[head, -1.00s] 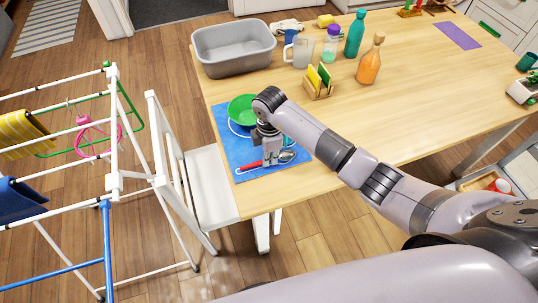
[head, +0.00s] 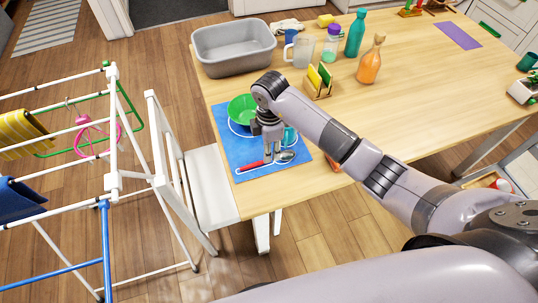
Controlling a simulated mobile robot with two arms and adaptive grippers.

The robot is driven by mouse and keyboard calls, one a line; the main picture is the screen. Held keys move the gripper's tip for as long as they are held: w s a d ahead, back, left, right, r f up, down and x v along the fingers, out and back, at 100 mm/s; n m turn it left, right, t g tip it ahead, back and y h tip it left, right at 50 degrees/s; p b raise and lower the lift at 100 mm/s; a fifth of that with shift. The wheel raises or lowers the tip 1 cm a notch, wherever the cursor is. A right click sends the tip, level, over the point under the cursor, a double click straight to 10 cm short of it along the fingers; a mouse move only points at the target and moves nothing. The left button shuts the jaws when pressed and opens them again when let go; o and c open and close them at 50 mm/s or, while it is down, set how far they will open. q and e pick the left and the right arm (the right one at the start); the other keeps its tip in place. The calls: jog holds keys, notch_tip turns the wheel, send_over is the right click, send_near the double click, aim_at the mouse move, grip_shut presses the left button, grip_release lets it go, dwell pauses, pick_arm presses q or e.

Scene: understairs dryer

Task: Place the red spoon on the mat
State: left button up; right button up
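The red spoon (head: 250,165), with a red handle and a metal bowl, lies on the front part of the blue mat (head: 228,137), near the table's front-left corner. My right gripper (head: 273,154) points down just above the middle of the spoon. Its fingers look parted, and the spoon appears to rest on the mat below them. The fingers hide a little of the spoon and mat. My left gripper is not in view.
A green bowl (head: 241,108) stands on the mat behind my gripper, with a teal item (head: 290,136) partly hidden beside it. A grey basin (head: 233,50), a sponge holder (head: 319,84) and bottles stand farther back. A drying rack (head: 113,130) is left of the table.

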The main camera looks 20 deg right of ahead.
notch_tip(320, 180, up, 8)
jog(key=shift+b, duration=0.45)
